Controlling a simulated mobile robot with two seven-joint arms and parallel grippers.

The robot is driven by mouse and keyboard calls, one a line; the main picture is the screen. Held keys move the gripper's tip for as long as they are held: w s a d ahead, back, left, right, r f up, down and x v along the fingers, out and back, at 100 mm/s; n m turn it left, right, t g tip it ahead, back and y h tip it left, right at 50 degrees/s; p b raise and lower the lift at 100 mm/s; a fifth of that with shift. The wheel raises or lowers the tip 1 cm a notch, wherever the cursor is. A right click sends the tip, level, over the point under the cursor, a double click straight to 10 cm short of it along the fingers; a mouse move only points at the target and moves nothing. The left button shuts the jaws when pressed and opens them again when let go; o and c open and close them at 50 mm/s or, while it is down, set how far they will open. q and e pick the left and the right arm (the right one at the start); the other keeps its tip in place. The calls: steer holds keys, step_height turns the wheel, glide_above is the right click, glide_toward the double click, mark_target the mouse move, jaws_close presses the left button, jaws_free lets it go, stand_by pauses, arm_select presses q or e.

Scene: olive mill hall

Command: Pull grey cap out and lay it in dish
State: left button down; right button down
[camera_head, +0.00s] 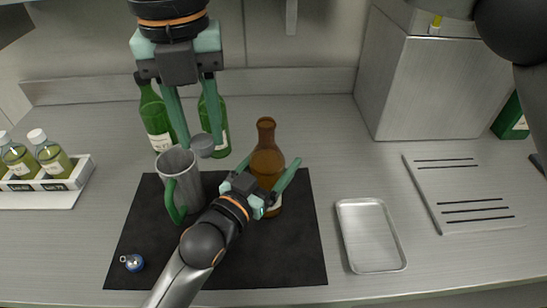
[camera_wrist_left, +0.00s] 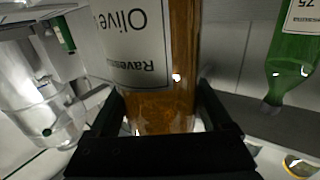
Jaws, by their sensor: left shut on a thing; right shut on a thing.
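The brown glass bottle (camera_head: 267,160) stands on the black mat, its neck bare at the top. My left gripper (camera_head: 270,190) is shut on its body; in the left wrist view the amber bottle (camera_wrist_left: 160,108), with its white label, sits between my fingers. My right gripper (camera_head: 203,147) hangs from above, left of the bottle, shut on the grey cap (camera_head: 203,146). The cap is held in the air between the fingertips, apart from the bottle. The metal dish (camera_head: 400,262) is a shallow tray to the right of the mat, and it is empty.
A grey mug (camera_head: 180,164) with a green handle stands close by my right gripper. Green bottles (camera_head: 155,117) stand behind. A slotted plate (camera_head: 465,195) lies right of the dish. The counter between bottle and dish is clear.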

arm_select(q)
steer(key=shift+s+r, duration=0.1)
steer(key=shift+r, duration=0.25)
arm_select(e)
steer(key=shift+s+r, duration=0.1)
arm_select(q)
steer(key=shift+f, duration=0.1)
steer(key=shift+c, duration=1.3)
jaws_free()
steer(key=shift+f, duration=0.3)
steer(key=shift+o, duration=1.3)
